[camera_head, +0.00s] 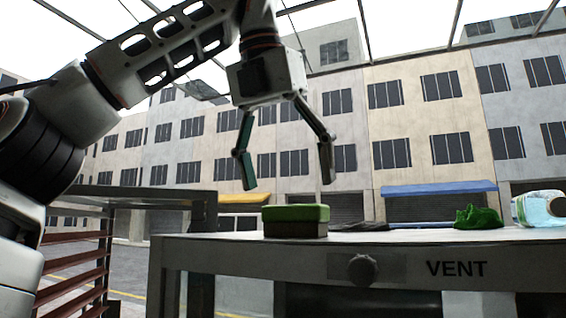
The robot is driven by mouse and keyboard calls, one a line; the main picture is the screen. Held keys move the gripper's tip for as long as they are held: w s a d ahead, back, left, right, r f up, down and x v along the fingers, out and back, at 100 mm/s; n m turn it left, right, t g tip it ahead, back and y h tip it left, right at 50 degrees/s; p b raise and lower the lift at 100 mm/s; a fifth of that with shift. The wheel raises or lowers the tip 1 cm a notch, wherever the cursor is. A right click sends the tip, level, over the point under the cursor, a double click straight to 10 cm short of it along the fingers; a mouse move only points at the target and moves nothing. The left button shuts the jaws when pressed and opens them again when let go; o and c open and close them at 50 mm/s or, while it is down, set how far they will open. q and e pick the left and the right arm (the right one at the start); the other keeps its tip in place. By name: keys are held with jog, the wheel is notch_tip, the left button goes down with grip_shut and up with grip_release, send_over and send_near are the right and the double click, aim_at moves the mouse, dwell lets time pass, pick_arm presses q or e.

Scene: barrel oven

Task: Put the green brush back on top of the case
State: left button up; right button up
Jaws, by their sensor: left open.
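A green brush (296,220), a low block with a green top and darker lower part, lies on top of the grey case (230,256) near its front left. The case front bears a dark knob and the word VENT. My left gripper (288,184) hangs above the brush, pointing down, with its two fingers spread apart. Nothing is between the fingers, and the fingertips are apart from the brush. My right gripper is not in this view.
A dark flat item (362,226) lies just right of the brush. A crumpled green cloth (479,217) and a clear bottle (538,208) are farther right on the case. A slatted reddish structure (75,268) stands at lower left.

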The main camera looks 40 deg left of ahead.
pick_arm(q)
jog(key=shift+v, duration=0.95)
